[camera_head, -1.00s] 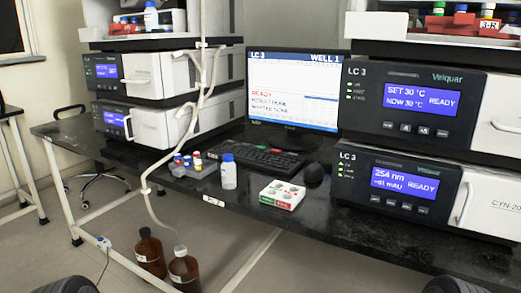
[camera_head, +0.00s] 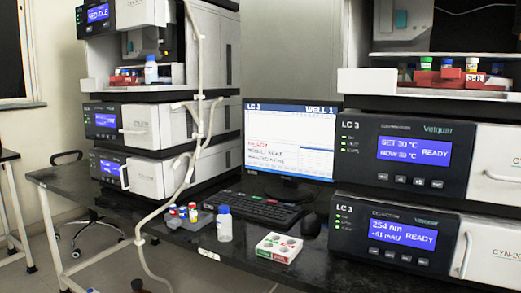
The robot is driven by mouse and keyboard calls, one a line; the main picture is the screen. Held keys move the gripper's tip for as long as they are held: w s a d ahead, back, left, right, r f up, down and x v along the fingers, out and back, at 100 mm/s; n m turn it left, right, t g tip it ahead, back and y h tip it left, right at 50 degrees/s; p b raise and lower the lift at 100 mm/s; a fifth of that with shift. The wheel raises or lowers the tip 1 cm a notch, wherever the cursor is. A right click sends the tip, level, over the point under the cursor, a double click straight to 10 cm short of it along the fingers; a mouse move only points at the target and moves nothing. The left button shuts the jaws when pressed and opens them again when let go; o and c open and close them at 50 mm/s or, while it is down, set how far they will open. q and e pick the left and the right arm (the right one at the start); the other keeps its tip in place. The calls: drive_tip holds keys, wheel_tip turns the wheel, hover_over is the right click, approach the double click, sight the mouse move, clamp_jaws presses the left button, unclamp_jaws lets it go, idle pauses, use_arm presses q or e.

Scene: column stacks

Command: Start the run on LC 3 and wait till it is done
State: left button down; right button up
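The LC 3 monitor (camera_head: 290,140) stands on the black bench, headed "LC 3" and "WELL 1". It shows READY in red, with two smaller lines that seem to read result none and injected none. A black keyboard (camera_head: 252,208) lies in front of it and a black mouse (camera_head: 311,225) at its right. The upper LC 3 module (camera_head: 414,150) at the right reads SET 30 °C, NOW 30 °C, READY. The lower LC 3 module (camera_head: 402,234) reads 254 nm, a small mAU value and READY. Neither of my grippers is in view.
Another instrument stack (camera_head: 150,140) with hanging tubing is at left. A red rack (camera_head: 450,78) sits in the right stack's upper bay.

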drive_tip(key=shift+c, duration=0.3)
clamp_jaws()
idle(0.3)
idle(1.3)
